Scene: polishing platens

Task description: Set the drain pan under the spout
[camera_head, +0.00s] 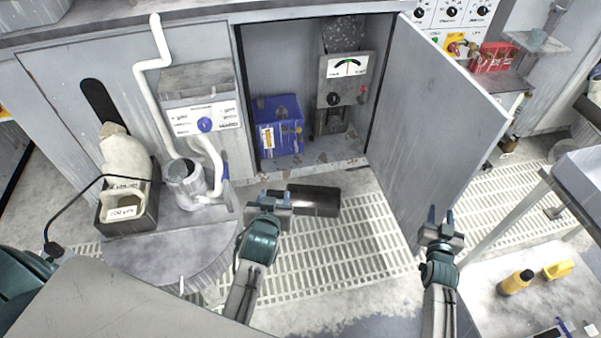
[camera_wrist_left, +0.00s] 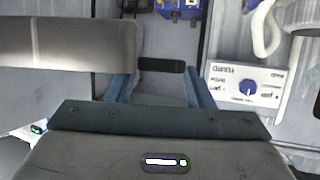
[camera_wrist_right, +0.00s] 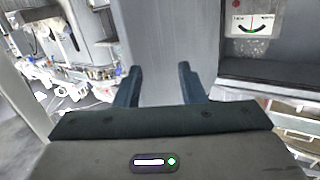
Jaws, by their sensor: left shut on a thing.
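A dark rectangular pan (camera_head: 318,201), seemingly the drain pan, is at my left gripper (camera_head: 268,197) in front of the open cabinet. The gripper is shut on its left end, and the pan reaches out to the right. In the left wrist view a grey body (camera_wrist_left: 70,45), probably the pan, lies at the left of my left gripper (camera_wrist_left: 162,88). My right gripper (camera_head: 441,222) is open and empty before the cabinet door. It also shows in the right wrist view (camera_wrist_right: 160,84). A short white pipe end (camera_head: 182,285) at the round platform's front edge may be the spout.
The cabinet holds a blue box (camera_head: 279,125) and a gauge unit (camera_head: 345,85). The open door (camera_head: 430,125) stands at right. Slatted floor (camera_head: 345,255) lies clear.

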